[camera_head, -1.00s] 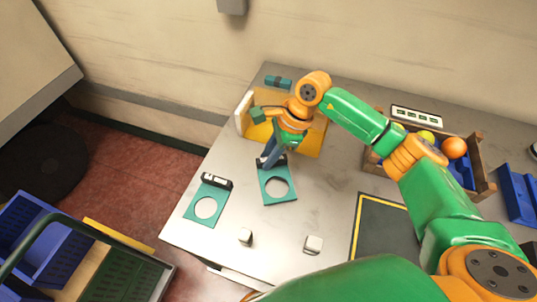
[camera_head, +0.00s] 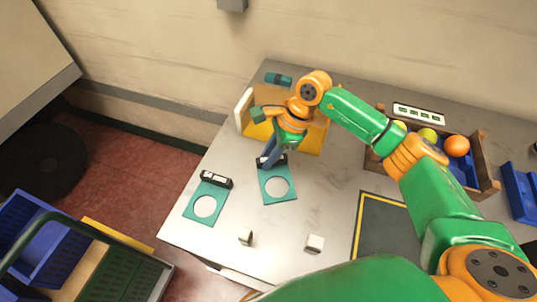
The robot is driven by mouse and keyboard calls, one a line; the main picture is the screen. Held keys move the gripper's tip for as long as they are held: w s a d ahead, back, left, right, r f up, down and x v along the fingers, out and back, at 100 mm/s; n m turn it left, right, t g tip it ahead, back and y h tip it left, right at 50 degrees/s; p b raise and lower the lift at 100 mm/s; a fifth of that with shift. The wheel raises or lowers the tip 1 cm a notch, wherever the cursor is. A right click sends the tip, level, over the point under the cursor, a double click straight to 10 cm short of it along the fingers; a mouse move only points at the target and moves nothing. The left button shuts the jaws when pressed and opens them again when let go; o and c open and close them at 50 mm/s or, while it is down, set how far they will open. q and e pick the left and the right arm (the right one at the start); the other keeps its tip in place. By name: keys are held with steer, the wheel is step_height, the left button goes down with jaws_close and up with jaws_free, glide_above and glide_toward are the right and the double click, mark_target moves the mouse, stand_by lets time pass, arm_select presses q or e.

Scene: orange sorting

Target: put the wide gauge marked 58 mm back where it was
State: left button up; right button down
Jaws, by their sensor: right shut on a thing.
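Two teal gauges with round holes lie near the left end of the metal table. The gauge with the larger hole (camera_head: 266,195) is at the fingertips of my right gripper (camera_head: 268,162), which is shut on its dark handle block. This gauge looks flat on or just above the table; I cannot tell which. The other gauge, with a smaller hole (camera_head: 192,208), lies to its left with a black and white handle. The size marks are too small to read. My left gripper is not in view.
A yellow holder (camera_head: 311,138) stands behind my right gripper. A wooden crate (camera_head: 485,180) with oranges and a green fruit is at the right. A dark mat with a yellow border (camera_head: 385,235) and two small white blocks (camera_head: 315,243) lie in front.

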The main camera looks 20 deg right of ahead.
steer(key=shift+f, duration=0.2)
steer(key=shift+c, duration=1.3)
jaws_free()
steer(key=shift+r+p, duration=2.55)
steer(key=shift+r, duration=1.6)
steer(key=shift+f, duration=0.1)
